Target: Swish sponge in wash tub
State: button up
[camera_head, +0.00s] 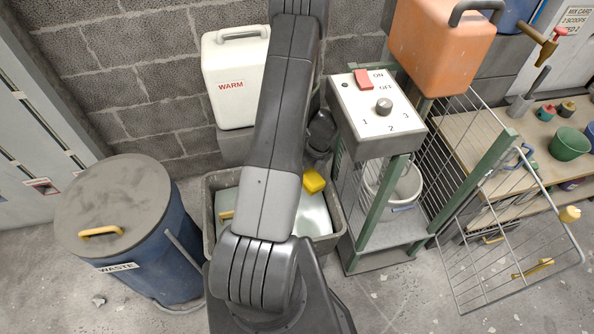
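The wash tub (334,241) is a grey open bin on the floor, holding pale greenish water (313,212). My arm crosses in front of its middle and hides much of it. A yellow sponge (314,180) shows at the back right of the tub, just right of my arm. I cannot tell whether it touches the water. Dark parts of what looks like my wrist and gripper (318,156) are right above the sponge, partly behind my arm. The fingertips are not clear, so I cannot tell whether they hold the sponge.
A blue waste bin (150,262) stands left of the tub. A white WARM container (235,85) is behind it. A control stand (377,128) with a bucket (405,186) is close on the right, beside an open wire gate (500,262). An orange container (440,45) sits above.

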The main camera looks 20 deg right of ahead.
jog(key=d+b+x, duration=0.2)
jog(key=b+x, duration=0.5)
jog(key=x, duration=0.2)
jog(key=d+f+b+x, duration=0.1)
jog(key=d+b+x, duration=0.1)
jog(key=b+x, duration=0.5)
notch_tip(320, 180, down, 4)
jog(key=shift+s+r, duration=0.15)
jog(key=shift+s, duration=0.05)
jog(key=shift+b, duration=0.4)
dwell(5.3)
jog(key=shift+r, duration=0.1)
